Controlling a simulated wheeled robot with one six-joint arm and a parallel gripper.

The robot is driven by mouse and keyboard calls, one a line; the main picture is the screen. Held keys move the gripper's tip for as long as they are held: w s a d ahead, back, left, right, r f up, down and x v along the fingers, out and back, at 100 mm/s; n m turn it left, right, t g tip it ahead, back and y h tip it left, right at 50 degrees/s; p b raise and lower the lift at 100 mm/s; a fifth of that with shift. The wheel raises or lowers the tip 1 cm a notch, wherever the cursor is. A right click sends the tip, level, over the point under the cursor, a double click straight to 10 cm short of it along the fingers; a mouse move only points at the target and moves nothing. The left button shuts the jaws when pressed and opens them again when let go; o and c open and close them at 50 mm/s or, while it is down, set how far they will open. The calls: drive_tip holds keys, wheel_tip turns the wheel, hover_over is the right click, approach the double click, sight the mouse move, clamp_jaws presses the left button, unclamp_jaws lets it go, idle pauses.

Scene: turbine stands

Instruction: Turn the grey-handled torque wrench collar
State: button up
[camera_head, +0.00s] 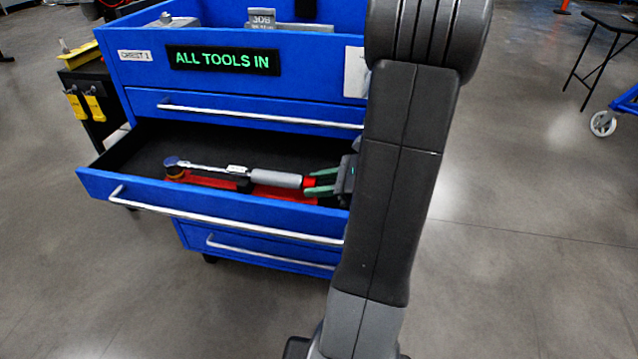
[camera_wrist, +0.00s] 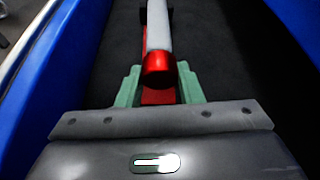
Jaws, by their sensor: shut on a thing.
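The torque wrench (camera_head: 277,178) lies in the open drawer (camera_head: 218,207) of the blue chest. It has a grey handle, a silver shaft, a round head at the left and a red collar (camera_head: 310,183) at its right end. My gripper (camera_head: 318,182) reaches into the drawer from the right with green fingers shut at the red collar. In the wrist view the red collar (camera_wrist: 159,71) sits between the two green fingertips, and the grey handle (camera_wrist: 158,25) runs away from me. My arm hides the drawer's right end.
A red holder (camera_head: 210,181) lies under the wrench. The drawer walls stand close on both sides in the wrist view. A closed drawer (camera_head: 245,108) is above, and a sign (camera_head: 222,60) reads "ALL TOOLS IN". The floor (camera_head: 520,250) at right is open.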

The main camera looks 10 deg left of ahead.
drive_tip(key=shift+s+f+n+t+b, duration=0.1)
drive_tip(key=shift+f+n+t+b, duration=0.15)
drive_tip(key=shift+n+t+b, duration=0.7)
drive_tip(key=shift+r+n+b, duration=0.2)
drive_tip(key=shift+n+b, duration=0.35)
drive_tip(key=shift+b, duration=0.15)
drive_tip(key=o, duration=1)
drive_tip(key=p+v, duration=0.3)
drive_tip(key=v, duration=1.1)
drive_tip(key=shift+s+f, duration=0.1)
